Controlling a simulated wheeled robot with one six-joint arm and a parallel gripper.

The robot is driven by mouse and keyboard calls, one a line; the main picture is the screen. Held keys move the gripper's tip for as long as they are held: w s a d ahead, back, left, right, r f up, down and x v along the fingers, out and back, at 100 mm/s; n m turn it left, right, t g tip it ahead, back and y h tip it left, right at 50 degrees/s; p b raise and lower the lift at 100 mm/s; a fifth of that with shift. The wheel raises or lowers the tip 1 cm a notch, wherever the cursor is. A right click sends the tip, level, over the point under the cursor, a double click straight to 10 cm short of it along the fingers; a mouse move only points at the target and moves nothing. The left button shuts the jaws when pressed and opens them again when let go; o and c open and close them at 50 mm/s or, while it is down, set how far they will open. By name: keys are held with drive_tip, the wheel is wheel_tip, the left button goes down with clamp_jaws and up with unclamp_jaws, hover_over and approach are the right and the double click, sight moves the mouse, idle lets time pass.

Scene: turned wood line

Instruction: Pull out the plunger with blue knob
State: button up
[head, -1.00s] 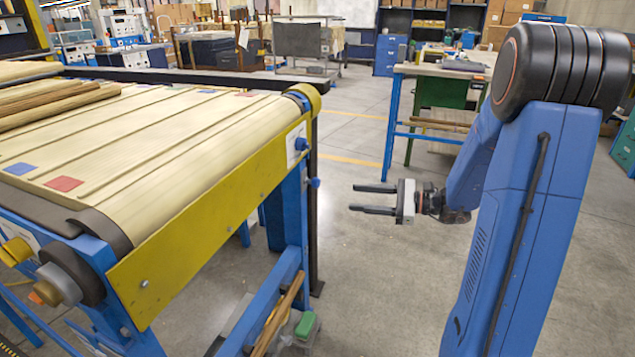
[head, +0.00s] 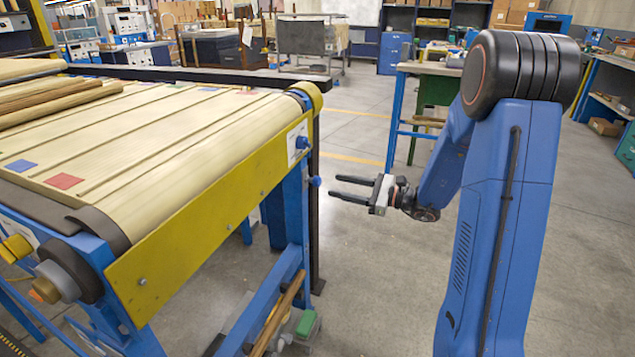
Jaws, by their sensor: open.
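Two blue knobs show at the right end of the conveyor. The upper blue knob (head: 302,143) sits on a white plate near the end roller. The lower blue knob (head: 315,181) sticks out to the right from the blue leg, below the plate. I cannot tell for certain which one belongs to the plunger. My gripper (head: 335,187) is open and empty, its two dark fingers pointing left. In the picture the fingertips are just right of the lower knob, apart from it; the depth between them is unclear.
The conveyor's yellow side rail (head: 200,225) and blue leg (head: 296,215) bound the left side. Wooden rods (head: 281,316) lie low under the frame beside a green block (head: 307,323). A workbench (head: 425,70) stands behind. The floor below my gripper is clear.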

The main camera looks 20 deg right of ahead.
sight(320, 182)
drive_tip(key=x, duration=0.8)
drive_tip(key=shift+w+a, duration=0.1)
